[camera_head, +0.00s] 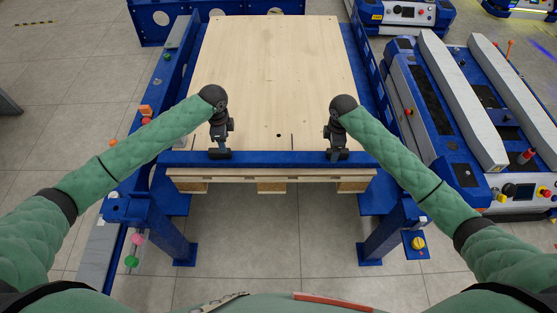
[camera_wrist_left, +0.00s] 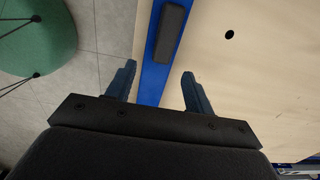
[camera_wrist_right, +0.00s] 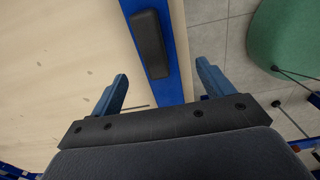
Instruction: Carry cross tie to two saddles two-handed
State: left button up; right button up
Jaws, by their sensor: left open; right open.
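The cross tie appears to be the blue bar (camera_head: 278,158) lying across the near end of the wooden board, with two black pads on it. My left gripper (camera_head: 220,147) is open over the bar's left part, by the left pad. In the left wrist view, the bar (camera_wrist_left: 152,86) passes between the fingers (camera_wrist_left: 160,85), with the black pad (camera_wrist_left: 169,34) just beyond them. My right gripper (camera_head: 337,146) is open over the right part. In the right wrist view, the bar (camera_wrist_right: 176,75) and pad (camera_wrist_right: 150,43) show likewise. Finger contact cannot be told. I cannot clearly identify the saddles.
The wooden board (camera_head: 275,75) lies between blue side rails. Blue legs (camera_head: 178,230) stand at the near left and near right (camera_head: 377,232). A blue lift cart (camera_head: 430,100) with grey beams stands at the right. Floor between the near legs is clear.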

pick_arm(q)
jog(key=shift+w+a, duration=0.25)
jog(key=shift+a, duration=0.1)
pick_arm(e)
jog(key=shift+w+d, duration=0.25)
pick_arm(q)
jog(key=shift+f, duration=3.9)
pick_arm(e)
jog(key=shift+f, duration=3.95)
pick_arm(q)
grip_shut()
pick_arm(e)
jog(key=c, duration=1.3)
grip_shut()
pick_arm(q)
jog(key=shift+r, duration=0.15)
pick_arm(e)
jog(key=shift+r, duration=0.15)
